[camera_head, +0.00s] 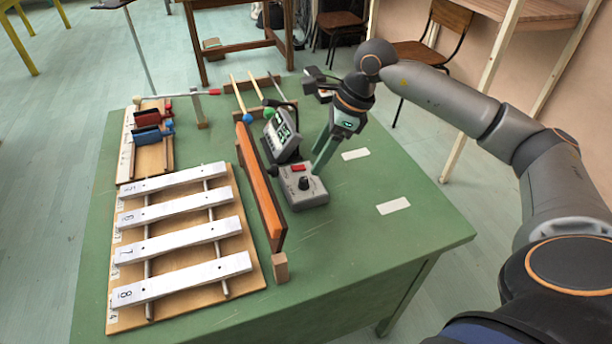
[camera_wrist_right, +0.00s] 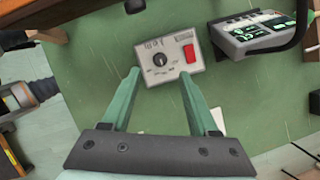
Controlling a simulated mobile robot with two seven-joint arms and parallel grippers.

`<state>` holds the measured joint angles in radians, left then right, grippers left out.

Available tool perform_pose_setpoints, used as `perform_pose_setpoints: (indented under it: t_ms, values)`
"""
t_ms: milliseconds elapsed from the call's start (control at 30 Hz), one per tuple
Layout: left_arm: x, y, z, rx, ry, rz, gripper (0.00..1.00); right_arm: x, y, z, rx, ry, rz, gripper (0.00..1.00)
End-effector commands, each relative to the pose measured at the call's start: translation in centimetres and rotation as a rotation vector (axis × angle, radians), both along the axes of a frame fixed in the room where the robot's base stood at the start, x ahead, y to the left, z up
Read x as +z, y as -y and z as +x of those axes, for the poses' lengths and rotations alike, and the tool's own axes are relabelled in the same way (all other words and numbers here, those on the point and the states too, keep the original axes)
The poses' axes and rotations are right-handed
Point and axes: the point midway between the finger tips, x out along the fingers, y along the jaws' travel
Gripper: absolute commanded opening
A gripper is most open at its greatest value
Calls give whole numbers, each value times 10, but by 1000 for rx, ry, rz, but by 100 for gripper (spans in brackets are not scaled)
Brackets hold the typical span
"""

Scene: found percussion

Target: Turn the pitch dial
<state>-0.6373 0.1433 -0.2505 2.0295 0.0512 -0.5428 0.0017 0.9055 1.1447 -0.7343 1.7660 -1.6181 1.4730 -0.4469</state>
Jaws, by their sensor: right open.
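The pitch dial (camera_head: 304,183) is a small black knob on top of a grey control box (camera_head: 315,199). A red switch (camera_head: 298,168) sits beside it on the same box. In the right wrist view the dial (camera_wrist_right: 160,60) and the red switch (camera_wrist_right: 190,54) show on the box's face, beyond the fingertips. My right gripper (camera_head: 320,168) points down at the back right of the box. In the right wrist view its green fingers (camera_wrist_right: 162,76) are apart with nothing between them, and the dial lies ahead of the gap. My left gripper is not in view.
A device with a screen (camera_head: 281,134) stands just behind the box. A long orange wooden bar (camera_head: 260,190) stands on edge to its left. White metal bars on a wooden frame (camera_head: 182,275) fill the table's left side. The green table (camera_head: 350,240) is mostly clear to the right.

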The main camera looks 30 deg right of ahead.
Motion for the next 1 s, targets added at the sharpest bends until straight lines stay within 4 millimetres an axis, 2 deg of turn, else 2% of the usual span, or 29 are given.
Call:
perform_pose_setpoints:
  t_ms: [33,100,300,500,767,1000]
  values:
    - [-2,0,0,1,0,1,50,-12,-4,2,1,-5,1,60]
    - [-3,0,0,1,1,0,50,-25,-9,5,2,-3,2,60]
    - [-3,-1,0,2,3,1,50,-52,-18,12,0,-1,1,60]
    - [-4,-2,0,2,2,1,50,-63,-21,15,0,-1,0,60]
    - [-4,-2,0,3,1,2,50,-63,-21,15,0,0,0,60]
    - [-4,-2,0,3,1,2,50,-63,-21,15,0,0,0,33]
